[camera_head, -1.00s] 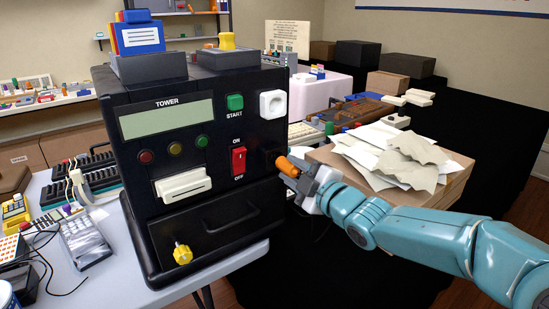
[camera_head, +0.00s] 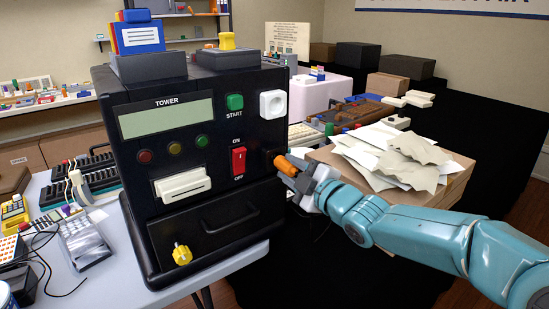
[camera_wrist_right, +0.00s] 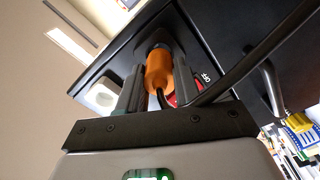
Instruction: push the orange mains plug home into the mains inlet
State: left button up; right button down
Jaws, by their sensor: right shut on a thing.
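The orange mains plug (camera_head: 286,167) is at the right front of the black tower (camera_head: 215,230), beside the red ON/OFF switch (camera_head: 239,160). My right gripper (camera_head: 294,174) is shut on it. In the right wrist view the plug (camera_wrist_right: 158,72) lies between the two fingers (camera_wrist_right: 157,90), its far end at a dark round fitting (camera_wrist_right: 153,47) on the tower face, which looks like the mains inlet. Whether it is fully seated cannot be told. My left gripper is not in view.
A yellow knob (camera_head: 182,253) is low on the front. A cardboard box with papers (camera_head: 395,155) stands just behind my right arm. Several small devices lie on the table at left.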

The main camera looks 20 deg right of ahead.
aim_at(293, 171)
jog(key=shift+w+a, duration=0.15)
jog(key=shift+w, duration=0.35)
jog(key=shift+w+r, duration=0.1)
dwell(0.3)
jog(key=shift+w+a, duration=0.2)
jog(key=shift+w, duration=0.15)
jog(key=c, duration=0.7)
grip_release()
jog(key=shift+b+v, duration=0.55)
jog(key=shift+v, duration=0.55)
jog(key=shift+b+v, duration=0.5)
jog(key=shift+v, duration=1.45)
